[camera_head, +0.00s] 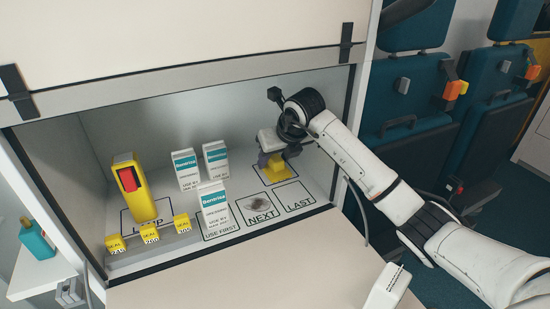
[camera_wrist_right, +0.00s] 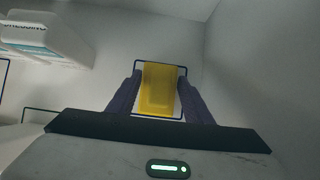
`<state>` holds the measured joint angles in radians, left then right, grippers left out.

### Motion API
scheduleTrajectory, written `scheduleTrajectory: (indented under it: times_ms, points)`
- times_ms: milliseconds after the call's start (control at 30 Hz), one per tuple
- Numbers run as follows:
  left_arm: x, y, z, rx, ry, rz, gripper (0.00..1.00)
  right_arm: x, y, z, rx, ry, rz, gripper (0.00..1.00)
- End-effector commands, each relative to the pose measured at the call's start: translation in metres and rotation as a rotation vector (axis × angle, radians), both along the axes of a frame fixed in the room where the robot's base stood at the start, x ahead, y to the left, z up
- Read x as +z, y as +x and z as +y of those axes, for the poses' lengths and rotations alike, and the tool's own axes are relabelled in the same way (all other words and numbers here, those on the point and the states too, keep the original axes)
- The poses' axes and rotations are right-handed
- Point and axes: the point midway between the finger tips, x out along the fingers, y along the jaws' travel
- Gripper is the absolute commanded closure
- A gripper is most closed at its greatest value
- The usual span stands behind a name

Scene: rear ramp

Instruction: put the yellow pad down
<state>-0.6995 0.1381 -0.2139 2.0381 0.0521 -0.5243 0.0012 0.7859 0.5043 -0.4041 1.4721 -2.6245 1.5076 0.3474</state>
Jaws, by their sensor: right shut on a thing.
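The yellow pad (camera_head: 275,172) is at the right rear of the open white compartment (camera_head: 262,82), over a dark-outlined rectangle on its floor. My right gripper (camera_head: 272,159) is shut on the pad, reaching in from the right. In the right wrist view the pad (camera_wrist_right: 158,88) sits between the two dark fingers (camera_wrist_right: 159,97), within or just above the outline. I cannot tell whether its underside touches the floor. My left gripper is not in view.
Dressing boxes stand left of the pad: two at the back (camera_head: 186,169) and one in front (camera_head: 214,208) on USE FIRST. A dark smudge (camera_head: 257,203) is on the NEXT square; LAST (camera_head: 294,197) is bare. A yellow lamp (camera_head: 136,193) and several yellow seals (camera_head: 149,233) are farther left.

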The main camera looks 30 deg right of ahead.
Motion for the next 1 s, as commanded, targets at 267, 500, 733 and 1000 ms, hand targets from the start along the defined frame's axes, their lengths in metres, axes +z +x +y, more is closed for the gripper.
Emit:
scheduleTrajectory:
  times_ms: [267, 500, 733, 1000]
  points:
    - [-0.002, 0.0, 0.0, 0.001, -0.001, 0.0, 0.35, -0.002, 0.0, 0.0, -0.001, -0.001, -0.002, 0.72]
    - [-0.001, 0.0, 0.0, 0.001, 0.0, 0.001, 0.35, -0.001, 0.0, 0.0, 0.0, 0.0, -0.001, 0.35]
    - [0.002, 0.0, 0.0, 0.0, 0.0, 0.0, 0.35, 0.002, 0.0, 0.0, -0.001, 0.0, -0.001, 0.35]
    - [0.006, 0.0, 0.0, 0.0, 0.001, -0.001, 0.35, 0.038, -0.021, 0.0, 0.0, -0.004, -0.007, 0.35]
